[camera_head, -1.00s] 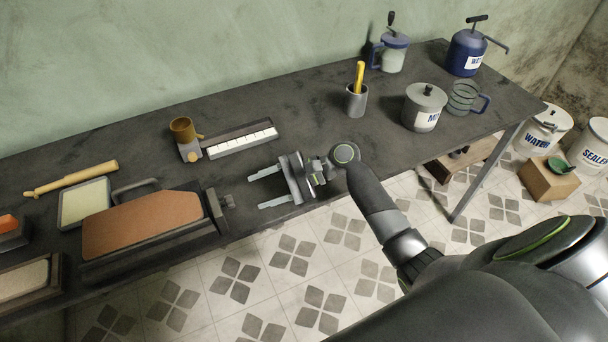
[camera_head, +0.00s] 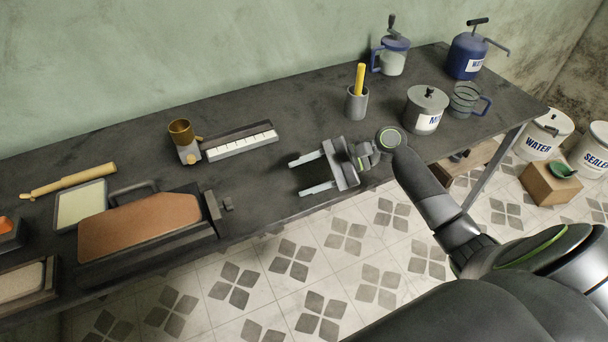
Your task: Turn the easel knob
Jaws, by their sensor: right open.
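The easel (camera_head: 88,270) is a dark low frame at the front left of the table, with a reddish-brown curved board (camera_head: 140,227) lying on it. The easel knob (camera_head: 227,205) is a small dark piece sticking out from the frame's right side. My right gripper (camera_head: 297,176) is open and empty over the table's front edge. Its two pale fingers point left towards the knob, with a clear gap between the fingertips and the knob. My left gripper is not in view.
A white-keyed strip (camera_head: 242,146) and a brown cup on a grey stand (camera_head: 187,151) lie behind the gap. A grey cup with a yellow stick (camera_head: 357,103) and a lidded pot (camera_head: 425,112) stand to the right. The table between knob and gripper is bare.

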